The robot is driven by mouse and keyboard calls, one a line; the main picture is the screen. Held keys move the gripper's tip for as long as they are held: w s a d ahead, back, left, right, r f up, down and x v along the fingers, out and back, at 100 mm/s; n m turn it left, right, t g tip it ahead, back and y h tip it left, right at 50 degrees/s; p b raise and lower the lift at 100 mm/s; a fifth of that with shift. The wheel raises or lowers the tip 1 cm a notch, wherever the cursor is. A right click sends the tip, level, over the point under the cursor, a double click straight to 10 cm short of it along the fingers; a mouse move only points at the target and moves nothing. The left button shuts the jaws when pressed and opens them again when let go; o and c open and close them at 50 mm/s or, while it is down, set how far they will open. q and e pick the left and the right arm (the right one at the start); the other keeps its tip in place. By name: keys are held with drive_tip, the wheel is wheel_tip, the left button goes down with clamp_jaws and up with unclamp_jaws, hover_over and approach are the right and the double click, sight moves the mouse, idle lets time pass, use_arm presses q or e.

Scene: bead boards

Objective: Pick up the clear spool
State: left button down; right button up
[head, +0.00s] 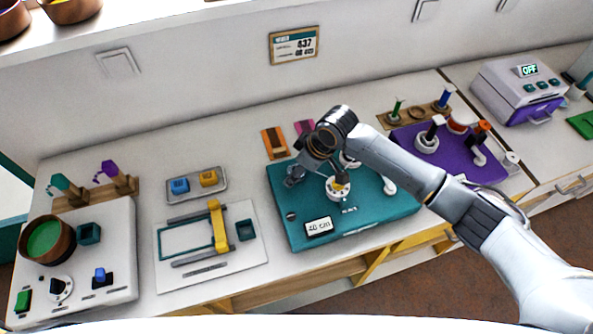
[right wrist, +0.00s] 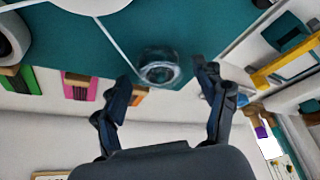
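The clear spool (right wrist: 160,66) is a small see-through ring near the edge of the teal board (right wrist: 95,45). In the right wrist view it lies between and just beyond the two fingertips of my right gripper (right wrist: 165,82), which is open. I see no clear contact with either finger. In the head view my right gripper (head: 303,172) hangs over the back left of the teal board (head: 285,220), and it mostly hides the spool. My left gripper is not in view.
A white spool (head: 335,192) stands on the teal board near a "40 cm" display (head: 319,227). A thin white strand runs close by the clear spool. Orange (head: 274,143) and pink (head: 304,127) holders lie behind. A purple board (head: 460,165) is at right, a yellow-armed frame (head: 217,225) at left.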

drive_tip(key=c, duration=0.8)
drive_tip(key=shift+r, duration=0.1)
